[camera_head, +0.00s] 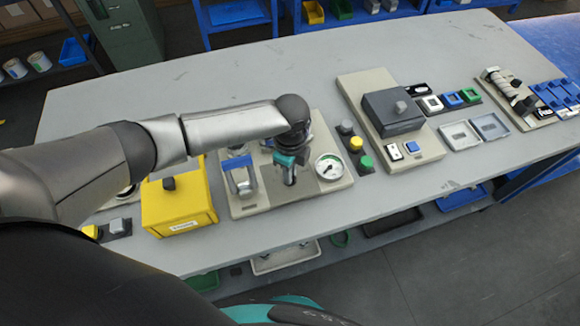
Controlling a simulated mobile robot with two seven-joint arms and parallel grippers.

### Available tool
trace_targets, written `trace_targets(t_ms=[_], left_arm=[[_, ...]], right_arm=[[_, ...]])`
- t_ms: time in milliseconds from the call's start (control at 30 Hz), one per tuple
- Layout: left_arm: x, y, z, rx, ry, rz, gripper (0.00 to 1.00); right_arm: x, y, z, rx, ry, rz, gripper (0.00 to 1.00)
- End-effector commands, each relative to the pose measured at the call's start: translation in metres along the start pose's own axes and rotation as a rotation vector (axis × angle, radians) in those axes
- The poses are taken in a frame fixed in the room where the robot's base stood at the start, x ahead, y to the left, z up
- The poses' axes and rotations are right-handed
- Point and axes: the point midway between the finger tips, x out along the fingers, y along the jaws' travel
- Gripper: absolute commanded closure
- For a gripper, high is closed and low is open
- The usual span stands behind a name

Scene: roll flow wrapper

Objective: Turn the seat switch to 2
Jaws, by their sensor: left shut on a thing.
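My left gripper (289,174) points down over the beige board with the round gauge (329,167). Its teal fingers are shut on a small part of that board, which the fingers and wrist mostly hide. No label reading seat switch is legible, so I cannot tell whether this part is the seat switch or what position it is in. My right gripper is not in view.
A blue and silver clamp-like part (241,180) stands left of my gripper. Grey, yellow (356,144) and green (366,162) buttons line the gauge board's right side. Small trays (490,126) and blue parts lie farther right. The table's back area (200,85) is clear.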

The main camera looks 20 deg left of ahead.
Motion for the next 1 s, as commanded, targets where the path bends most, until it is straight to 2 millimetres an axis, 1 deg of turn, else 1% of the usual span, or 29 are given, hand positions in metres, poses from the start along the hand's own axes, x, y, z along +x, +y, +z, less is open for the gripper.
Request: trace_targets(t_ms=[100, 333, 867, 900, 1000], left_arm=[[-0.0016, 0.0, -0.0009, 0.068, 0.002, 0.0, 1.0], [-0.0007, 0.0001, -0.0005, 0.151, 0.001, 0.001, 1.0], [-0.0001, 0.0, -0.0009, 0.177, 0.002, 0.0, 1.0], [-0.0001, 0.0, -0.0009, 0.177, 0.002, 0.0, 0.8], [-0.0001, 0.0, -0.0008, 0.177, 0.002, 0.0, 0.69]], right_arm=[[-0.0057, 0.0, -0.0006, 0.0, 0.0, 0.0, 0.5], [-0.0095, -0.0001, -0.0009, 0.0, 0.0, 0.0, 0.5], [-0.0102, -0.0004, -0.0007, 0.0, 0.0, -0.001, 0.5], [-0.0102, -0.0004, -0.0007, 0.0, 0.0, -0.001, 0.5], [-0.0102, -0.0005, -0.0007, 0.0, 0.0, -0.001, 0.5]])
